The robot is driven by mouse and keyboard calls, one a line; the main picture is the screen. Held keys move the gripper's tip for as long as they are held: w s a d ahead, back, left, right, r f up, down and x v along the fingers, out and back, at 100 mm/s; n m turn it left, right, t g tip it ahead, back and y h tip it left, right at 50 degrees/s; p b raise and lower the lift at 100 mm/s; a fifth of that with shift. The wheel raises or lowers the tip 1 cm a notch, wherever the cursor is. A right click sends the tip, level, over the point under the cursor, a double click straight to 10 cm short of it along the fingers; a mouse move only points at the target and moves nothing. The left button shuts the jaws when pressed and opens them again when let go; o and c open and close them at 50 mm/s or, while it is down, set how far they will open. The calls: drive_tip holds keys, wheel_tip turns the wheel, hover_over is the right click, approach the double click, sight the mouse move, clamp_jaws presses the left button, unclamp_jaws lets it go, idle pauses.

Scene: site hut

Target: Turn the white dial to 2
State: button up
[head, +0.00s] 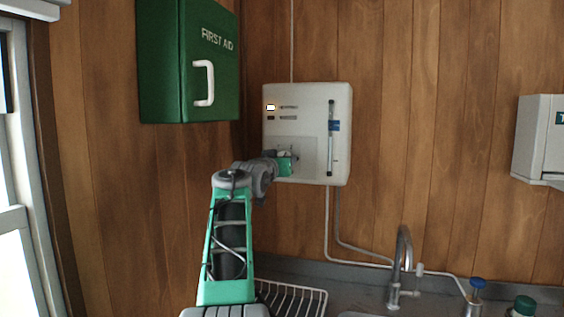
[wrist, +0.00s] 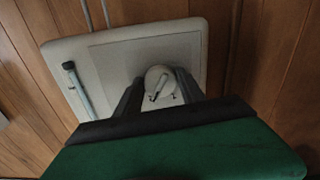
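The white dial (wrist: 160,79) is on the pale panel of the white wall unit (wrist: 187,32), which appears rotated in the wrist view. A dark pointer mark shows on its face; the numbers around it are too small to read. My gripper (wrist: 158,86) has its two dark fingers spread, one on either side of the dial, with a gap between them. I cannot tell whether the fingertips touch it. In the head view my gripper (head: 287,165) is up against the lower left of the wall unit (head: 307,96) and hides the dial.
A green first aid cabinet (head: 222,75) hangs just above and left of my arm. A sink tap (head: 403,262), a wire rack (head: 302,299) and pipes lie below the unit. A white dispenser (head: 540,140) is at far right. The wall right of the unit is clear.

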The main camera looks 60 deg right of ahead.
drive_tip(key=o, duration=0.3)
drive_tip(key=s+a+b, duration=0.1)
drive_tip(key=a+b, duration=0.1)
drive_tip(key=a, duration=0.5)
drive_tip(key=shift+s+a+b, duration=0.15)
drive_tip(key=shift+a+b, duration=0.25)
